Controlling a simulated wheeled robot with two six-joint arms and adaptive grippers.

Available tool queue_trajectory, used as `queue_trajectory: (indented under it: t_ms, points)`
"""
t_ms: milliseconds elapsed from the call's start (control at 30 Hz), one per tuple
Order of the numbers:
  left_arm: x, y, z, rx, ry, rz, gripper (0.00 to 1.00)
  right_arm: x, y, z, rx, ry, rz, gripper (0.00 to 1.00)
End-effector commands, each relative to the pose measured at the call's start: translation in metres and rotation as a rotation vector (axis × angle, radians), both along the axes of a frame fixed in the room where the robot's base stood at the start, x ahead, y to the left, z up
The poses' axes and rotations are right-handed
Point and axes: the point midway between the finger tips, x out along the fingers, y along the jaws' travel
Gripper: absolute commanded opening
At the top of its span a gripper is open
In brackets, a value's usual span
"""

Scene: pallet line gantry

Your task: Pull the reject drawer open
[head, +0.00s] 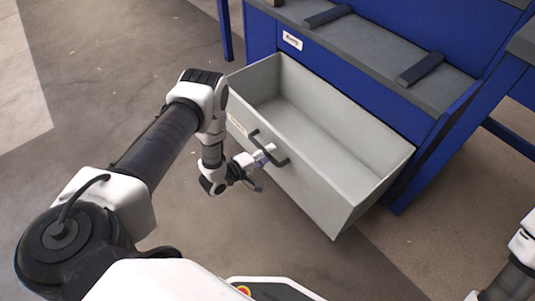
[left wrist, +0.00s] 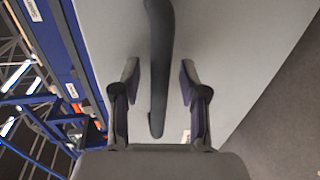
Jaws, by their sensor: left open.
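The reject drawer (head: 310,193) is a light grey, empty box. It stands well out from the blue station, and its inside floor shows. A dark bar handle (head: 268,151) is fixed to its front face. My left gripper (head: 256,166) is at the handle in the head view. In the left wrist view the handle (left wrist: 159,60) lies between the two spread fingers of the left gripper (left wrist: 159,75), with gaps on both sides. The drawer's front face (left wrist: 235,60) fills much of that view. My right gripper is outside the frames.
The blue station (head: 262,35) with its grey top stands behind the drawer. Dark bars (head: 420,68) lie on that top. A slanted blue leg (head: 440,150) is right of the drawer. The concrete floor (head: 90,105) is clear at the left.

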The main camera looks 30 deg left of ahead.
Motion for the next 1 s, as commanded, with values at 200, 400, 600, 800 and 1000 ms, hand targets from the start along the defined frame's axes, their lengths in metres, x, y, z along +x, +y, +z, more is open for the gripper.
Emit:
queue_trajectory:
  t_ms: [200, 400, 600, 800, 1000]
  points:
    - [-0.029, 0.012, 0.006, 0.0, 0.004, 0.005, 0.43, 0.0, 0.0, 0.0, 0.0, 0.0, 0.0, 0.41]
    - [-0.077, 0.03, 0.016, -0.001, 0.003, 0.006, 0.43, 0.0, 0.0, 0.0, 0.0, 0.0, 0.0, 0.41]
    - [-0.106, 0.04, 0.023, 0.0, 0.001, 0.003, 0.43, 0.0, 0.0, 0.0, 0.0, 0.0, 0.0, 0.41]
    - [-0.11, 0.04, 0.024, -0.001, 0.0, 0.0, 0.43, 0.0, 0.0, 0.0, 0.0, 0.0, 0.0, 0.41]
    - [-0.11, 0.04, 0.024, -0.001, 0.0, 0.0, 0.43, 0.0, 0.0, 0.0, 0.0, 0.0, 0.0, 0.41]
